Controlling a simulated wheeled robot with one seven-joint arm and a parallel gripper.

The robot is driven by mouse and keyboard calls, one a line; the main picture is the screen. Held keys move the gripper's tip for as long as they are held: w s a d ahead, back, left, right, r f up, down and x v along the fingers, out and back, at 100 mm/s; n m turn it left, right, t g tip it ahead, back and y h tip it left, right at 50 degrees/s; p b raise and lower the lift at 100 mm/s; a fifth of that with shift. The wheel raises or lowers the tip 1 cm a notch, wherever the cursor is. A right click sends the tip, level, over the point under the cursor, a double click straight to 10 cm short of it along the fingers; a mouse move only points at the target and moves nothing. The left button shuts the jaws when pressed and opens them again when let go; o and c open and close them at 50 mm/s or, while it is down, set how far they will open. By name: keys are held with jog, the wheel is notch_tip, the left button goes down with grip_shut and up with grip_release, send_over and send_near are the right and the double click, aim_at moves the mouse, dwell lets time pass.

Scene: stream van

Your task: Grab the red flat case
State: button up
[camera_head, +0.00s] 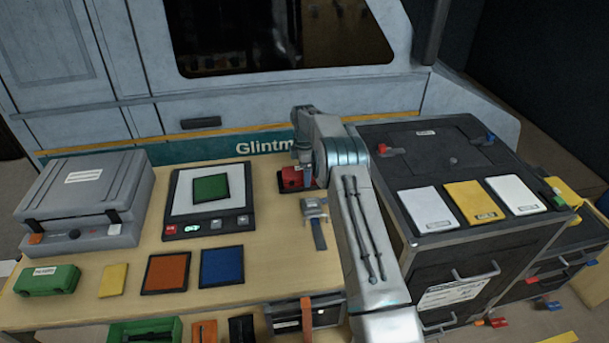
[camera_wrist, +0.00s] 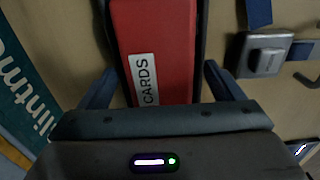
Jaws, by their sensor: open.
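The red flat case (camera_head: 291,178) lies on the wooden table at the back, beside the scale and partly hidden by my arm in the head view. In the wrist view the red case (camera_wrist: 160,40) has a white label reading "CARDS" and dark edges along its sides. My gripper (camera_wrist: 155,85) is open, with one finger on either side of the case. I cannot tell whether the fingers touch it. In the head view the fingertips are hidden behind my arm.
A scale with a green block (camera_head: 210,188) stands left. A dark cabinet (camera_head: 480,245) with cards on top is at right. The van wall rises behind.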

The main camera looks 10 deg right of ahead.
jog(key=c, duration=1.3)
